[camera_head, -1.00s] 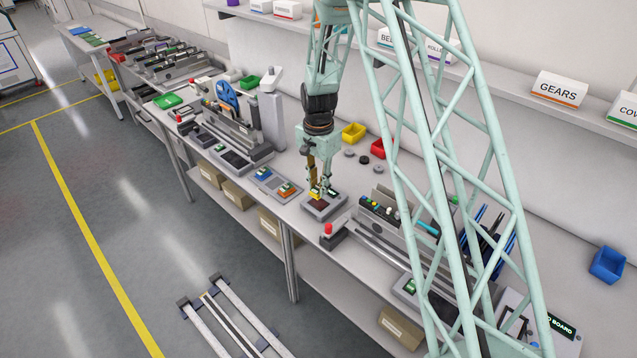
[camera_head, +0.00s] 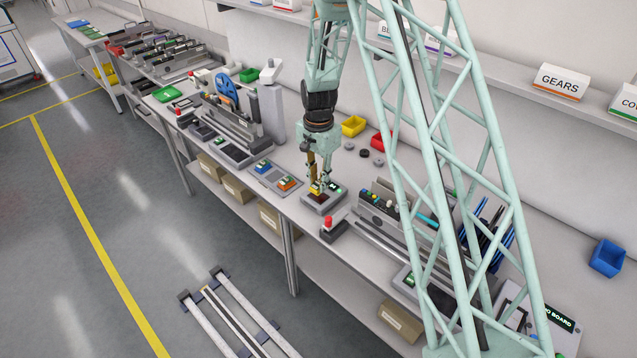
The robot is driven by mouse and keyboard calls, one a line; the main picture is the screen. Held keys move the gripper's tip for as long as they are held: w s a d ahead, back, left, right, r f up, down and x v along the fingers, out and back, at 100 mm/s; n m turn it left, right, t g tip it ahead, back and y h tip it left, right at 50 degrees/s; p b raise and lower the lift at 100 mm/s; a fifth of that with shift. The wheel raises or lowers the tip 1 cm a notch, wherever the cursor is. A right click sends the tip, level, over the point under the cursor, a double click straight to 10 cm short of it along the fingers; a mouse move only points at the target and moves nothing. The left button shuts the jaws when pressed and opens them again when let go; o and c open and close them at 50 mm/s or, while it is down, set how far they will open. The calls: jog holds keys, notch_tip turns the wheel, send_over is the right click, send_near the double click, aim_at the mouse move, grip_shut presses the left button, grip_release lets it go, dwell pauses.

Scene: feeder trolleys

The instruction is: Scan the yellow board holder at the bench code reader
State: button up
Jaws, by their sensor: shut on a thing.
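The small yellow board holder (camera_head: 316,188) is at the grey tray (camera_head: 312,208) with a dark red-brown recess, in the middle of the bench. My gripper (camera_head: 320,185) points down over this tray and is shut on the yellow holder. I cannot tell whether the holder touches the tray or hangs just above it. A green board piece (camera_head: 336,188) shows beside it at the tray's right. At the lower right, a white unit with a dark display (camera_head: 557,325) reads "O BOARD", its first part hidden by my arm; it looks like the code reader.
Left of the tray, a grey plate (camera_head: 265,178) bears blue and orange holders. Right of it stand a red-button box (camera_head: 327,229) and a long rail fixture (camera_head: 375,248). Yellow (camera_head: 353,126) and red (camera_head: 381,142) bins stand behind. A blue bin (camera_head: 607,259) is far right.

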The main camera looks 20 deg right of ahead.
jog(key=shift+r+p, duration=0.7)
jog(key=shift+r, duration=2.1)
